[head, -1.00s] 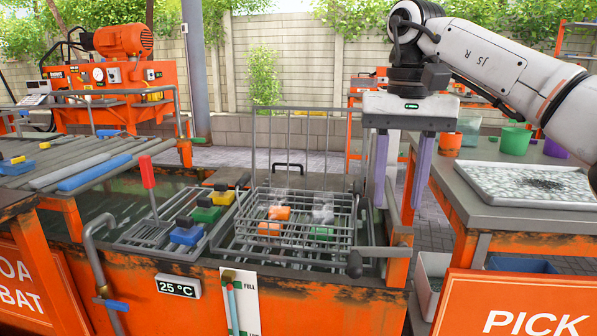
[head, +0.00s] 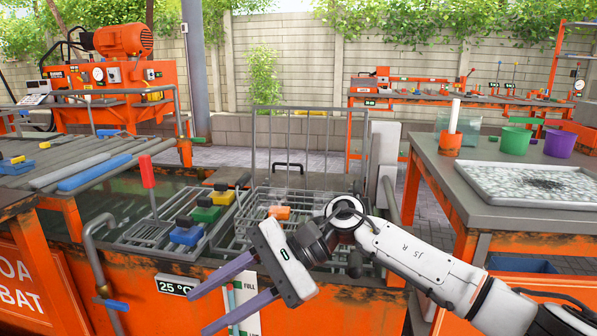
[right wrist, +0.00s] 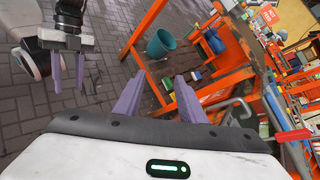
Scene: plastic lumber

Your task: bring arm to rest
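My right gripper (head: 198,312) is open and empty. In the head view it is low in front of the orange tank's front edge, with its two purple fingers apart and pointing left. My right arm (head: 425,270) crosses from the lower right and hides part of the tank and wire basket. In the right wrist view the right gripper's fingers (right wrist: 160,95) are spread with nothing between them. My left gripper (right wrist: 69,72) shows at the upper left of that view, its purple fingers apart and empty. It is not in the head view.
The orange tank (head: 330,293) holds a wire basket (head: 262,198) with an orange piece (head: 279,212). Beside the basket is a rack with coloured blocks (head: 187,232). A grey tray (head: 530,204) lies on the right table.

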